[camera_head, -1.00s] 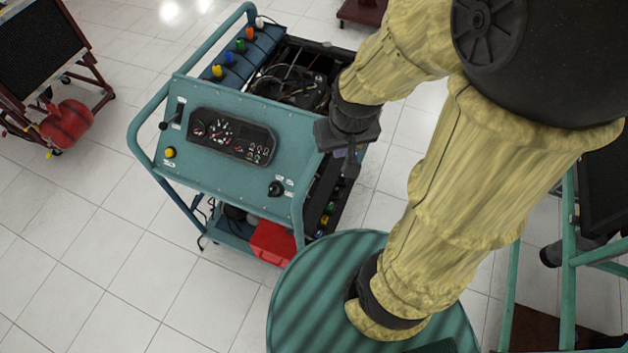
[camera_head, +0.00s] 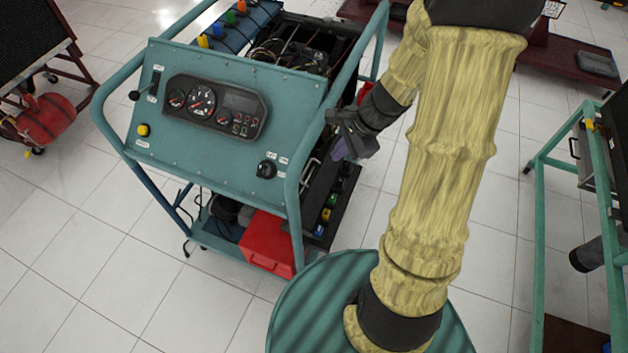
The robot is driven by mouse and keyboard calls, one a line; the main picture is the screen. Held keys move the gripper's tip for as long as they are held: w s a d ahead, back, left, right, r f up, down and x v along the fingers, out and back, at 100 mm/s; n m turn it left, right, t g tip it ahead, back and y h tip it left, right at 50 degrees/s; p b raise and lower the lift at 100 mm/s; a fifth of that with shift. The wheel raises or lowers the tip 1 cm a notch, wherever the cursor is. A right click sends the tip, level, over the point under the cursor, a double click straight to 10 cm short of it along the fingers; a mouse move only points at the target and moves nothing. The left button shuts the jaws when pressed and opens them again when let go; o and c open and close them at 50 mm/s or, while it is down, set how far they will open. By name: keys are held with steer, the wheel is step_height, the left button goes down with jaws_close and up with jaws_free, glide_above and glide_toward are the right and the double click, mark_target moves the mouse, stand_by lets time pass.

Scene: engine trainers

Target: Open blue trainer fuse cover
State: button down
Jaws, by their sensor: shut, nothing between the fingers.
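The blue trainer (camera_head: 200,143) is a teal-blue wheeled frame with a sloped panel, standing left of centre. My gripper (camera_head: 342,138) is at the trainer's right side, beside the right frame tube. It is dark and shut, with nothing held. A small purple patch shows just below it; I cannot tell what it is. I cannot make out the fuse cover for certain. Part of the trainer's right side is hidden behind my gripper and the frame tube. I cannot tell whether the gripper touches the trainer.
The panel has a gauge cluster (camera_head: 213,107) and a black knob (camera_head: 267,168). A red box (camera_head: 268,243) sits on the lower shelf. Coloured caps line the trainer's lower right side. Another green frame (camera_head: 540,200) stands at the right. Tiled floor is clear at the lower left.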

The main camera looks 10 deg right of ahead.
mark_target(317, 174)
steer(key=w+d+f+m+t+y+b, duration=0.1)
steer(key=w+d+f+m+b, duration=0.1)
steer(key=f, duration=0.4)
steer(key=w+d+f+m+t+y+b, duration=0.1)
steer(key=w+d+f+m+t+b, duration=0.1)
steer(key=f+m+b, duration=0.4)
steer(key=shift+w+d+f+m+b, duration=0.3)
steer(key=shift+w+d+f+m, duration=0.35)
steer(key=shift+w, duration=0.6)
steer(key=shift+a+f, duration=0.2)
steer(key=shift+n, duration=0.25)
steer(key=x, duration=0.4)
steer(key=b+x, duration=0.1)
steer(key=x, duration=0.3)
steer(key=b+x, duration=0.1)
steer(key=x, duration=0.3)
steer(key=shift+w+a+r, duration=0.15)
steer(key=shift+w+a, duration=0.05)
steer(key=shift+a, duration=0.3)
steer(key=shift+w+a+f, duration=0.25)
steer(key=shift+w+a, duration=0.1)
steer(key=shift+a, duration=0.05)
